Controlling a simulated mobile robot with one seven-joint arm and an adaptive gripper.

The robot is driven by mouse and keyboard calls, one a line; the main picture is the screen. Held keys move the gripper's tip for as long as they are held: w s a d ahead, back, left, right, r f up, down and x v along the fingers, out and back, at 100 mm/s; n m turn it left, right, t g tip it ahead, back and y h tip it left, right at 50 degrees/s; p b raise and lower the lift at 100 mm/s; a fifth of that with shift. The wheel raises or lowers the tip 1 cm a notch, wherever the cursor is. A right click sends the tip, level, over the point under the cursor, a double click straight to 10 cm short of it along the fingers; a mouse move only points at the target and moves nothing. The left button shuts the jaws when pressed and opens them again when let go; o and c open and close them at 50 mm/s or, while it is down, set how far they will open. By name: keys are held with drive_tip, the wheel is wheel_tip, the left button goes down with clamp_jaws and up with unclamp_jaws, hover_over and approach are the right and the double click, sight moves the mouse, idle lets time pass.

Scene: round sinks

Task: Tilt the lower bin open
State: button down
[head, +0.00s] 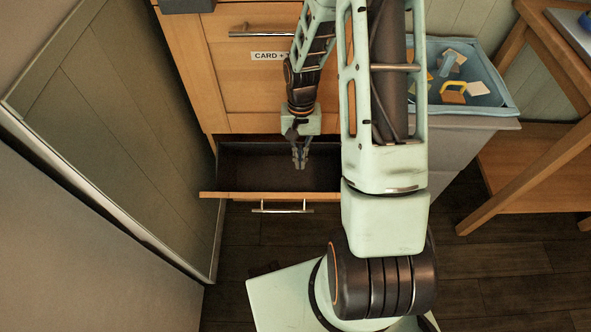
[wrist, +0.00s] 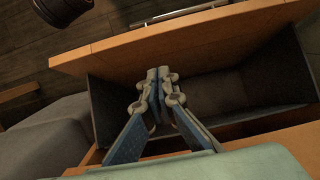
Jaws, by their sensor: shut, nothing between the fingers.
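The lower bin (head: 232,196) is a wooden front with a dark grey inside, set low in the wooden cabinet (head: 190,60). It stands open at the top, and its dark inside shows in the head view. Its metal bar handle (head: 283,210) is on the outer face. In the wrist view the bin's front (wrist: 225,40) crosses the upper part, with the handle (wrist: 180,14) beyond it. My gripper (head: 300,163) points down into the bin's opening, behind its front panel. The fingers (wrist: 158,72) are shut and empty, close to the front panel; contact is unclear.
The upper front, labelled "CARD +", has a bar handle (head: 262,33) and is closed. A grey bin with a blue liner (head: 490,103) holding scraps stands at the right. A wooden table (head: 500,190) is further right.

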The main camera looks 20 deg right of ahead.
drive_tip(key=f+b, duration=0.1)
drive_tip(key=f, duration=0.2)
drive_tip(key=s+f+b, duration=0.1)
drive_tip(key=f, duration=0.2)
drive_tip(key=s+f+b, duration=0.1)
drive_tip(key=f, duration=0.2)
drive_tip(key=shift+a+f, duration=0.3)
drive_tip(key=shift+f, duration=0.05)
